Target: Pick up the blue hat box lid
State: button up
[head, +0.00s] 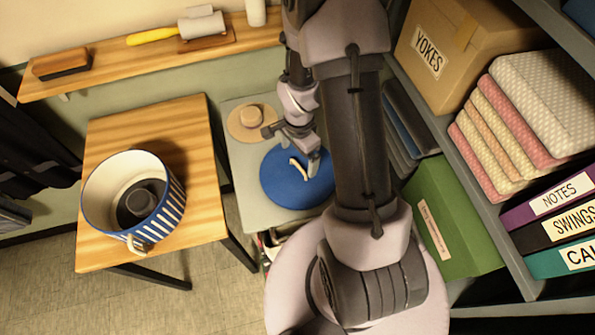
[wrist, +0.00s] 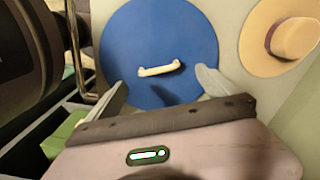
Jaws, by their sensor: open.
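The blue hat box lid (head: 283,190) is a flat round disc with a cream bar handle (head: 299,169). It lies on a grey-green surface (head: 240,165) in the middle of the head view. In the wrist view the lid (wrist: 150,40) fills the upper middle, with its handle (wrist: 159,69) in the centre. My gripper (head: 305,163) is over the lid near the handle. In the wrist view its two fingers (wrist: 160,90) are spread apart, and the handle shows beyond and between them. Nothing is held. The gap between the fingers and the lid is hard to judge.
A straw hat (head: 252,122) lies close beside the lid. A striped round box (head: 130,200), open with a dark thing inside, stands on a wooden table (head: 100,255) to the left. Shelves with a green box (head: 455,225), a YOKES carton (head: 440,50) and binders stand to the right.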

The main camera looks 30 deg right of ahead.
aim_at(299, 166)
notch_tip(299, 166, down, 5)
jog(key=shift+s+a+f+b, duration=0.1)
jog(key=shift+f+b, duration=0.1)
jog(key=shift+b, duration=0.55)
jog(key=c, duration=1.5)
jog(key=shift+r, duration=0.1)
jog(key=shift+r, duration=0.1)
